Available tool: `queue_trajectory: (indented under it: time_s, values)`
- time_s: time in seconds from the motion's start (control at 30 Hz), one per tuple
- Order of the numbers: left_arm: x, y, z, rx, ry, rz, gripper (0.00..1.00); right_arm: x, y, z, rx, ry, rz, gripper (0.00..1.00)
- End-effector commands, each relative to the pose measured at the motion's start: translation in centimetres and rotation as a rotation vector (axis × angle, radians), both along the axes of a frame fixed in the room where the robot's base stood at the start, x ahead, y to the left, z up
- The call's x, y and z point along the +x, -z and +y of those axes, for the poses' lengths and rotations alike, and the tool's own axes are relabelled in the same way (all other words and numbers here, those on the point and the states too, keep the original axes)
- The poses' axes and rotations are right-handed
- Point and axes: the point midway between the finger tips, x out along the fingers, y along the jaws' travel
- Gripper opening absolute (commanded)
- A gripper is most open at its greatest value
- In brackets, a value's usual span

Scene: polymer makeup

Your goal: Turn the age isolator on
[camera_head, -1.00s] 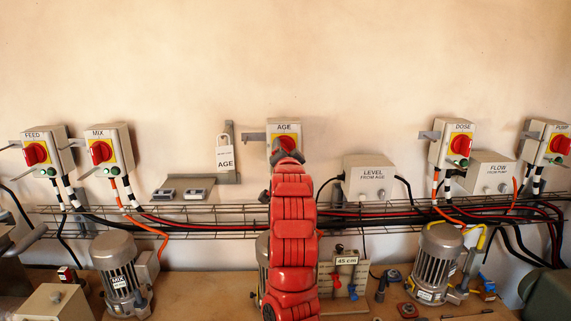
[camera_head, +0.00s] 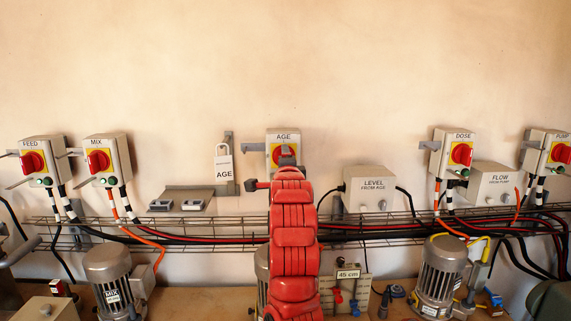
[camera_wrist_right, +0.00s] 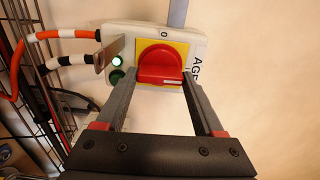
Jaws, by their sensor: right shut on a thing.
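The AGE isolator (camera_head: 283,136) is a pale wall box with a yellow plate and a red rotary knob (camera_wrist_right: 160,62). In the right wrist view a "0" mark shows on the plate's edge, beside a grey bar. My right gripper (camera_wrist_right: 158,80) has one finger on each side of the knob's red grip and is shut on it. In the head view my red right arm rises from below, and the gripper (camera_head: 287,158) hides the lower part of the box. A small pale-green lit lamp (camera_wrist_right: 115,60) shows on the box. My left gripper is not in view.
A white padlock with an AGE tag (camera_head: 224,165) hangs on a grey bracket left of the isolator. FEED, MIX (camera_head: 107,158), DOSE (camera_head: 453,152) and another isolator flank it. A LEVEL box (camera_head: 369,189) is close on the right. A wire cable tray (camera_head: 200,225) runs below.

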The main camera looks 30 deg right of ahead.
Motion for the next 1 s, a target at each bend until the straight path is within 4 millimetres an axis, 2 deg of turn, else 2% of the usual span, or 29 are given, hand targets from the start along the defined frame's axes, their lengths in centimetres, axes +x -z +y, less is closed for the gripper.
queue_trajectory:
  time_s: [0.6, 0.63, 0.77, 1.0]
  values:
    - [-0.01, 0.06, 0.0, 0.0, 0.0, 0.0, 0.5, 0.03, -0.04, 0.1, 0.036, -0.003, -0.017, 0.14]
    - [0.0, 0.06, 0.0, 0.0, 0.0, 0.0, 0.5, 0.03, -0.04, 0.1, 0.036, -0.003, -0.017, 0.75]
    - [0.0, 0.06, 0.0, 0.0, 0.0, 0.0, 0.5, 0.02, -0.04, 0.07, 0.035, -0.002, -0.017, 0.99]
    - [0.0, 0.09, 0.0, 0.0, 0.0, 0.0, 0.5, -0.03, -0.04, 0.05, 0.034, -0.001, -0.017, 1.0]
